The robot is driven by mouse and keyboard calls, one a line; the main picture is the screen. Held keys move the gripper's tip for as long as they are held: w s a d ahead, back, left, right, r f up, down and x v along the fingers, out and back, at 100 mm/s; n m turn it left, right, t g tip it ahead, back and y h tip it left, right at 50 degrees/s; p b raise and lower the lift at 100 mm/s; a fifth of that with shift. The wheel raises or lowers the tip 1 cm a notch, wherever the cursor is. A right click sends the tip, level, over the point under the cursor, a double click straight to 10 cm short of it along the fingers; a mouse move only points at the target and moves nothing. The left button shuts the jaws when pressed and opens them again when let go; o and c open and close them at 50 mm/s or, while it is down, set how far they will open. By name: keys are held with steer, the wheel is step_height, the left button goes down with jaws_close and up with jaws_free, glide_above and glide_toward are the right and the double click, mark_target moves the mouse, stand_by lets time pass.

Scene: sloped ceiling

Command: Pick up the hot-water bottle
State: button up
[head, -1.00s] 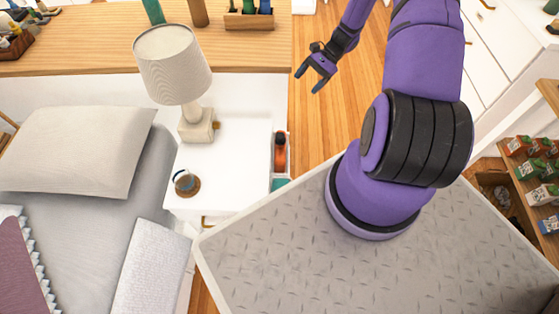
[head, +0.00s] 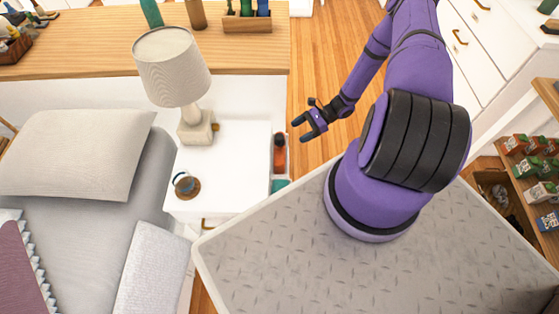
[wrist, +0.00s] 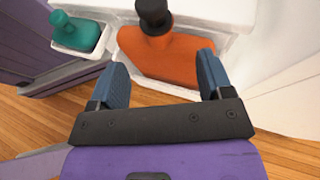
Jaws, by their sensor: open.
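The hot-water bottle is most likely the orange bottle-shaped thing (wrist: 170,57) with a dark stopper, in the middle of the wrist view. It sits in a white compartment and shows small in the head view (head: 279,151), at the right side of the white nightstand. My gripper (wrist: 162,80) is open and empty, with its blue fingers pointing toward the orange body. The fingertips overlap its near edge in the picture; I cannot tell whether they touch. In the head view my gripper (head: 297,131) is just right of the nightstand compartment.
A teal bottle-shaped thing (wrist: 76,32) sits in a white holder left of the orange one. The white nightstand (head: 235,165) holds a lamp (head: 178,80) and a small round item on a brown base (head: 187,186). Wooden floor (head: 330,75) lies open behind my gripper.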

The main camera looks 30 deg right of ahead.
mark_target(284, 141)
steer(key=x, duration=0.7)
steer(key=shift+s+a+f, duration=0.1)
steer(key=shift+a+f, duration=0.15)
steer(key=shift+a, duration=0.05)
steer(key=c, duration=0.9)
